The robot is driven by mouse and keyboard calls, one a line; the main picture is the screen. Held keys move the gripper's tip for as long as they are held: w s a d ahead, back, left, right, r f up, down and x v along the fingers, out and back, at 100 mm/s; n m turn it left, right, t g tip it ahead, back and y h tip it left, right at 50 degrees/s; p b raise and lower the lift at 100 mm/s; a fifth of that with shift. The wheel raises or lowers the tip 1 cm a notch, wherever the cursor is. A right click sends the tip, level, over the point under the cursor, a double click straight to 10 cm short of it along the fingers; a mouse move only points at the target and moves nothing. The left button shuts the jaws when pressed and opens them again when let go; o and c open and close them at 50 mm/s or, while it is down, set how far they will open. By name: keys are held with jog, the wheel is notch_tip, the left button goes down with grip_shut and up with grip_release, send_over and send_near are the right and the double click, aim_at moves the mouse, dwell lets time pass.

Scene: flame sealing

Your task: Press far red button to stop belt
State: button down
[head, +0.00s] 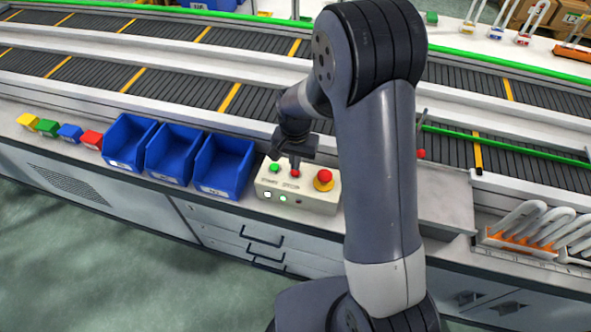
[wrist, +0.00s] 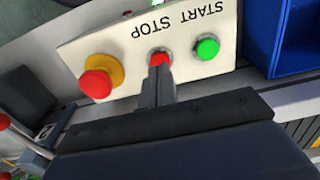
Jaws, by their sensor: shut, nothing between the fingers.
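A cream control box (head: 268,193) stands on the counter in front of the belt (head: 290,100). It carries a green button (head: 275,168), a small red button (head: 295,174) and a large red mushroom button (head: 324,176) on a yellow collar. The wrist view shows the lettering START STOP, with the small red button (wrist: 159,58) by STOP, between the green button (wrist: 206,47) and the mushroom button (wrist: 97,82). My gripper (wrist: 157,72) is shut and empty, its fingertips at the small red button. I cannot tell whether they touch. In the head view my gripper (head: 295,165) points down over the box.
Three blue bins (head: 222,166) stand left of the box, with several small coloured blocks (head: 60,130) beyond them. A rack of white-handled tools (head: 540,235) is at the right. Lit indicators (head: 283,198) show on the box front.

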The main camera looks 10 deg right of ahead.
jog(key=shift+f+b, duration=0.7)
jog(key=shift+f, duration=0.25)
jog(key=shift+r, duration=0.1)
notch_tip(320, 180, up, 8)
jog(key=p, duration=0.5)
dwell(0.4)
dwell(0.4)
